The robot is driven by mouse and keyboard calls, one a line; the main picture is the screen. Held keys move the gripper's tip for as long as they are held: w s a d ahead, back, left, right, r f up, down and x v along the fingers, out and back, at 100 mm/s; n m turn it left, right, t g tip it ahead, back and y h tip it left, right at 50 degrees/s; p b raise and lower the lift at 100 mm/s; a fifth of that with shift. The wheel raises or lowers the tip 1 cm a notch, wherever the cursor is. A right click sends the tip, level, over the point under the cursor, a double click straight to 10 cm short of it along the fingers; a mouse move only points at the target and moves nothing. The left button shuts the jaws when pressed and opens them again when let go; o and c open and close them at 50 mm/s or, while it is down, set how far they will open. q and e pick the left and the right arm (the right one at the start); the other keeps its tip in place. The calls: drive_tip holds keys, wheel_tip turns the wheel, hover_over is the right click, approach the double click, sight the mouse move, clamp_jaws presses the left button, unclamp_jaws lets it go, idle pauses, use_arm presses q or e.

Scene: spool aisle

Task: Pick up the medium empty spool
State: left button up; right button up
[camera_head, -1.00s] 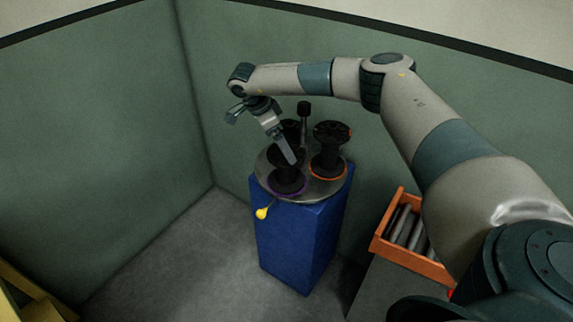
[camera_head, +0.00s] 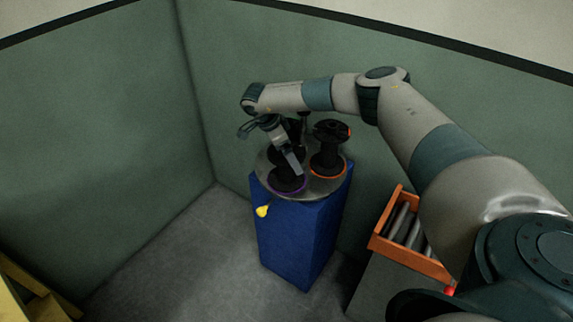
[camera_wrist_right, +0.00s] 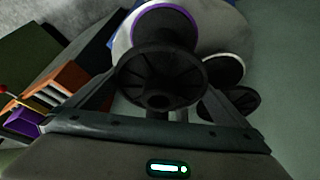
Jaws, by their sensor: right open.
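Black empty spools stand on a round grey turntable (camera_head: 320,192) on a blue pedestal. The spool with the purple ring (camera_head: 288,185) is at the front; the one with the orange ring (camera_head: 328,160) is to its right, and another is partly hidden behind my gripper. Which is the medium one I cannot tell. My right gripper (camera_head: 296,170) is open and points down at the purple-ringed spool. In the right wrist view, that spool (camera_wrist_right: 162,72) stands between the spread fingers, its spoked flange toward the camera. Contact cannot be told. My left gripper is not in view.
The blue pedestal (camera_head: 290,240) has a yellow knob (camera_head: 262,211) at its left. An orange-rimmed bin (camera_head: 408,255) with grey rollers stands to the right. Green walls (camera_head: 90,130) close in behind and left. The floor left of the pedestal is clear.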

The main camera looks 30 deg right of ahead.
drive_tip(key=shift+x, duration=1.2)
drive_tip(key=c, duration=1.2)
